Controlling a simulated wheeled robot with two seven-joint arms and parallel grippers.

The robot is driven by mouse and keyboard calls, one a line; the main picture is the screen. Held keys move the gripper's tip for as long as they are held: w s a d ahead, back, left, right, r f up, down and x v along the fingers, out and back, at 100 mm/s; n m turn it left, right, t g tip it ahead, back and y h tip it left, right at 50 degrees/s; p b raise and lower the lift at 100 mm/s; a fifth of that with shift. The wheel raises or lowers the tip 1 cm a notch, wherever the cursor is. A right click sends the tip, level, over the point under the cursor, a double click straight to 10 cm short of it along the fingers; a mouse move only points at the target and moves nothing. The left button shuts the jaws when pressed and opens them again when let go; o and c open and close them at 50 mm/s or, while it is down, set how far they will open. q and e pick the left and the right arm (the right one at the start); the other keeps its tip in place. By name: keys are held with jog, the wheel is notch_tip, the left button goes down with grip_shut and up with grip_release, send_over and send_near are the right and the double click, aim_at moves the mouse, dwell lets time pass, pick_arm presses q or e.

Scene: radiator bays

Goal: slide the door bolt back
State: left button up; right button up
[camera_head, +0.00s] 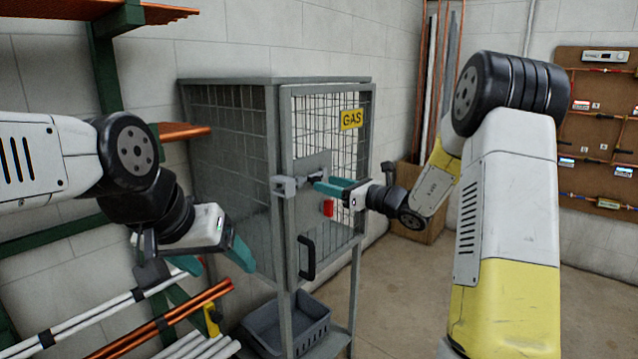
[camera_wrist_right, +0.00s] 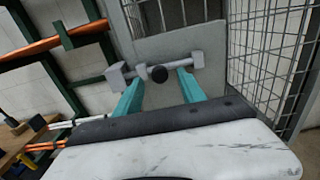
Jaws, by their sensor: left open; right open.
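In the head view the bolt's left block (camera_head: 284,187) sits at the door's left edge, by the frame post. The mesh cage door (camera_head: 318,135) is closed. My right gripper (camera_head: 328,186) is open at the bolt. My left gripper (camera_head: 215,259) is open and empty, left of the cage.
The door carries a yellow GAS sign (camera_head: 351,119), a red tag (camera_head: 328,207) and a black handle (camera_head: 307,257). A grey bin (camera_head: 285,325) stands under the cage. A green rack with copper and white pipes (camera_head: 165,318) is at left. Floor is clear at right.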

jog(key=x, duration=0.3)
jog(key=shift+w+a, duration=0.1)
jog(key=shift+a, duration=0.05)
jog(key=shift+c, duration=0.5)
grip_shut()
dwell(0.8)
